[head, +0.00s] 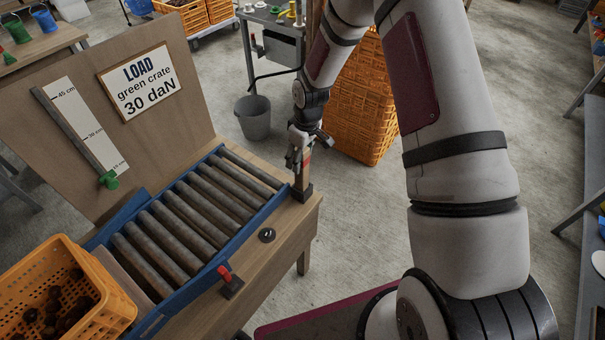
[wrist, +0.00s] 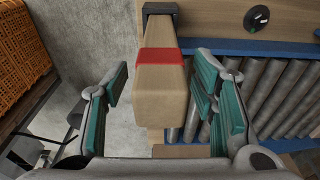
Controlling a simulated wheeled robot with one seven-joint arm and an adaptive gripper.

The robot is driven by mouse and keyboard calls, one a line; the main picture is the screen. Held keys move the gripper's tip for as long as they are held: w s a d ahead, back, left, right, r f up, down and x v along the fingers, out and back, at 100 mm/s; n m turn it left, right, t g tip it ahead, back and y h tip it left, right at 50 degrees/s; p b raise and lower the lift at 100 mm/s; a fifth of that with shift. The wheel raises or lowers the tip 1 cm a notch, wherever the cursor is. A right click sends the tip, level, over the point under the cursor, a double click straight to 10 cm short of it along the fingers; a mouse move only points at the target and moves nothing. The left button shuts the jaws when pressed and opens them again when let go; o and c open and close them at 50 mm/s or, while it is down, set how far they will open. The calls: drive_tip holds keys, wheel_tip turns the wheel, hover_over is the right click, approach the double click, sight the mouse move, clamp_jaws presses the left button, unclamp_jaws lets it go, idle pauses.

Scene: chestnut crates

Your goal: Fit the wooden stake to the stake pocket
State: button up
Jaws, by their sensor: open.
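The wooden stake (wrist: 160,97) is pale, squared, with a red band. In the wrist view its base meets the black stake pocket (wrist: 158,9) at the table edge, and it appears to stand upright in it. The stake (head: 305,171) and pocket (head: 302,193) also show in the head view, at the table's right corner. My gripper (head: 299,150) is around the stake's upper part. In the wrist view my gripper (wrist: 161,80) is open, its teal pads on either side of the stake with visible gaps. How deep the stake sits in the pocket I cannot tell.
A blue-framed roller conveyor (head: 205,207) lies beside the stake. A black knob (head: 267,235) and a red lever (head: 225,273) are on the table's near side. An orange crate (head: 110,318) of chestnuts stands at left. Orange crates (head: 363,110) and a grey bin (head: 254,118) stand behind.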

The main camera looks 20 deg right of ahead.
drive_tip(key=shift+f, duration=0.5)
clamp_jaws()
drive_tip(key=shift+w+r, duration=0.1)
wheel_tip(320, 180, up, 9)
drive_tip(key=shift+f+b, duration=0.15)
drive_tip(key=shift+b, duration=0.45)
drive_tip(key=shift+r, duration=0.6)
